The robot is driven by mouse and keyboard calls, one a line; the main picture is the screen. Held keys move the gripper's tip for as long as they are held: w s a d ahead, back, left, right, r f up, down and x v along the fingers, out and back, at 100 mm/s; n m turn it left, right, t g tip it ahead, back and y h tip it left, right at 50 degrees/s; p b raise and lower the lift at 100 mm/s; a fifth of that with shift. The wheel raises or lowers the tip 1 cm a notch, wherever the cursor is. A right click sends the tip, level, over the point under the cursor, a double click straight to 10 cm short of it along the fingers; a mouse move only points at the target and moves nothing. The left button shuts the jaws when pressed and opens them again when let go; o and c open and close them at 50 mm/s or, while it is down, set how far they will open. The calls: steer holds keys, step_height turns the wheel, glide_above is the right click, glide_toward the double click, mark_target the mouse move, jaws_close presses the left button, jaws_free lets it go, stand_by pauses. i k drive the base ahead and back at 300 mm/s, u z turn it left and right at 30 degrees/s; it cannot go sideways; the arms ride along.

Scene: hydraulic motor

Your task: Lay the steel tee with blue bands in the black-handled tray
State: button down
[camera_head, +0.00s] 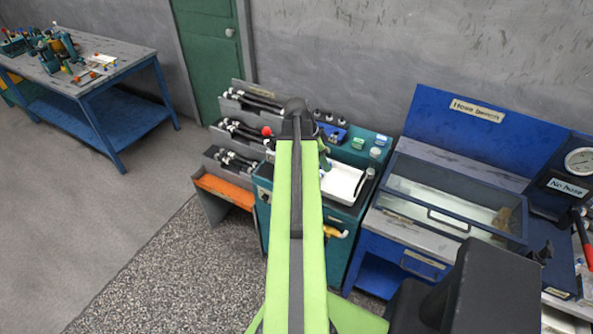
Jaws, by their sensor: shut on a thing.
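My arm reaches away from the camera over the teal cabinet. My gripper (296,112) is at its far dark end, seen from behind, above the cabinet's left part. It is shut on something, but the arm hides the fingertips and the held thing. I cannot make out a steel tee with blue bands anywhere. A white tray (345,182) lies on the teal cabinet just right of my arm, with a dark end piece at its right. Its left part is hidden by the arm, and its inside looks empty where it shows.
Stepped grey racks (228,160) with hoses stand left of the arm. Small fittings and a blue block (336,134) sit behind the tray. A blue hose bench (440,185) with a clear-lidded box stands at right. A blue-legged table (90,85) is far left, with open floor before it.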

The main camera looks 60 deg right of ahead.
mark_target(340, 184)
steer(key=z, duration=0.4)
steer(key=i, duration=1.4)
steer(key=z, duration=0.9)
